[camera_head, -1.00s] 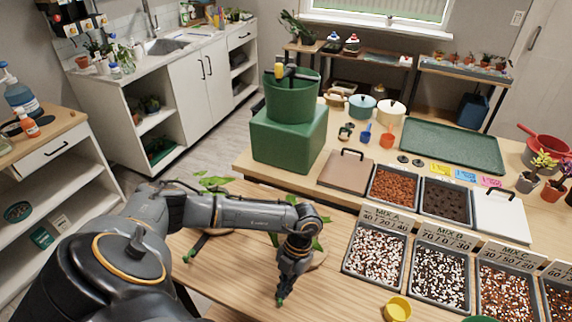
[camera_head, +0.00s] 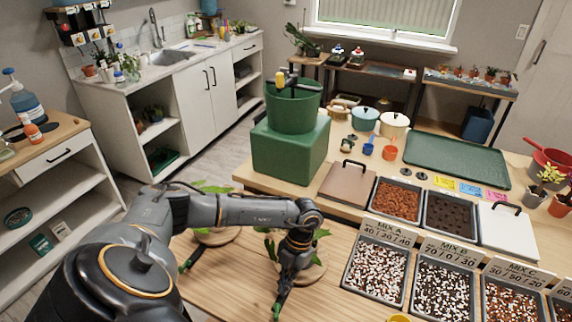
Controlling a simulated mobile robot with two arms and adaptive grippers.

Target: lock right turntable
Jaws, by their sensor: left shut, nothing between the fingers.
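The right turntable (camera_head: 316,273) is a round wooden disc on the near table, with green leaves on it; my left arm hides part of it. My left gripper (camera_head: 283,292) is shut at the turntable's near left edge. A dark lever with a green tip (camera_head: 276,311) shows right at the fingertips; I cannot tell whether they touch. The left turntable (camera_head: 222,238) lies behind my left arm, also with leaves. Its dark and green lever (camera_head: 192,259) sticks out toward the lower left. My right gripper is not in view.
Soil mix trays with signs (camera_head: 377,272) stand right of the right turntable. A green box (camera_head: 290,152) with a green pot (camera_head: 292,108) stands behind, beside a brown lidded tray (camera_head: 346,184). Bare tabletop (camera_head: 232,285) lies between the levers.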

